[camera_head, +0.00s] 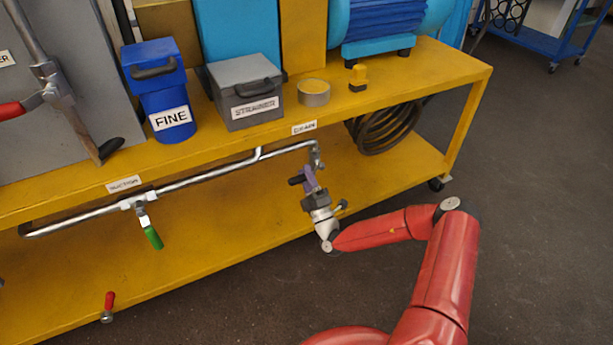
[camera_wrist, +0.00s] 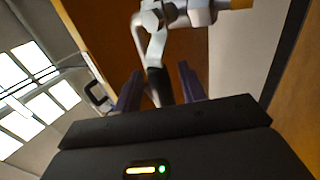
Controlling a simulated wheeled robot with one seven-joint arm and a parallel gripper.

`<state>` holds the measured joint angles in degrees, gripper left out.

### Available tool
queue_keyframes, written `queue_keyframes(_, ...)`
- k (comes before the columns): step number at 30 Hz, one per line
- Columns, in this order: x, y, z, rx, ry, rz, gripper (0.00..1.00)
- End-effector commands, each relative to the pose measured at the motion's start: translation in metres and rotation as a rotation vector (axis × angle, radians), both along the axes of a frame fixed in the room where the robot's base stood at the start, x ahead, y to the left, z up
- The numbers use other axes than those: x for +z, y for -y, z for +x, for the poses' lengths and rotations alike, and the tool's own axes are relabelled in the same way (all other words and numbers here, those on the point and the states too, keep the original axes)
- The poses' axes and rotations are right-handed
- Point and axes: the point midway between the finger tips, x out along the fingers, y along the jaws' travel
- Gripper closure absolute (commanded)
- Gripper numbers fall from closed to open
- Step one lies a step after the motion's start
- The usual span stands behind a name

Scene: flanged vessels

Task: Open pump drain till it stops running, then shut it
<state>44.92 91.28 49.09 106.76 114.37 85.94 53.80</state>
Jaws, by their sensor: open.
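The pump drain valve (camera_head: 316,156) hangs from the end of a silver pipe, below a small label (camera_head: 304,128) that seems to read DRAIN. My gripper (camera_head: 308,178) is just below it, with purple fingers pointing up. In the wrist view the fingers of my gripper (camera_wrist: 160,85) are open. The silver valve body (camera_wrist: 155,20) is beyond them, and its lever with a dark grip (camera_wrist: 158,85) reaches down between the fingers. I cannot tell whether a finger touches it. No running liquid is visible; the outlet is not clear.
The yellow cart's upper shelf (camera_head: 440,75) overhangs the valve. A green-handled suction valve (camera_head: 150,235) is at left. A blue FINE canister (camera_head: 160,95) and grey STRAINER box (camera_head: 245,95) stand above.

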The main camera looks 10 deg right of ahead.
Motion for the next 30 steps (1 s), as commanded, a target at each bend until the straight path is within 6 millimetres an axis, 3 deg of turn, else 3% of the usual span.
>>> queue_keyframes(15,-0.04,0.018,-0.055,0.0,-0.001,0.001,0.59)
queue_keyframes(30,-0.043,0.02,-0.061,-0.001,0.0,0.001,0.59)
